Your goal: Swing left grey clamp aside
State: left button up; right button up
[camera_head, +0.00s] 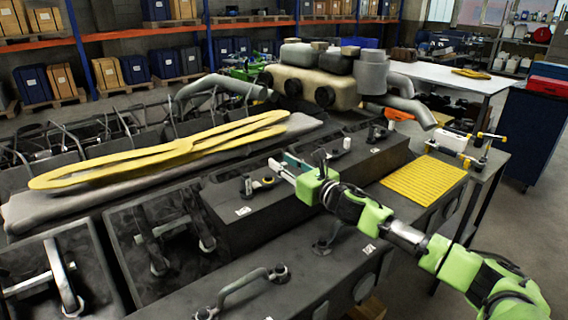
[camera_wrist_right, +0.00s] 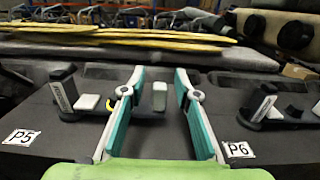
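My right gripper (camera_head: 282,166) comes in from the right over the dark engine block. In the wrist view the right gripper (camera_wrist_right: 160,80) is open, with its two teal-padded fingers apart. A dark clamp with grey and yellow parts (camera_head: 256,184) sits on the block just left of the fingers. In the wrist view this clamp, with its upright post (camera_wrist_right: 65,88) and grey block (camera_wrist_right: 88,102), stands by label P5. A small grey upright piece (camera_wrist_right: 159,96) shows between the fingers; contact cannot be told. A second clamp (camera_wrist_right: 270,106) stands by label P6. My left gripper is not in view.
A grey cover with yellow strips (camera_head: 170,158) lies behind the clamps. A yellow ribbed mat (camera_head: 425,178) lies to the right. A curved handle (camera_head: 243,286) stands on the nearer ledge. Pipes and a beige housing (camera_head: 315,86) rise at the back.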

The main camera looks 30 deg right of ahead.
grip_shut()
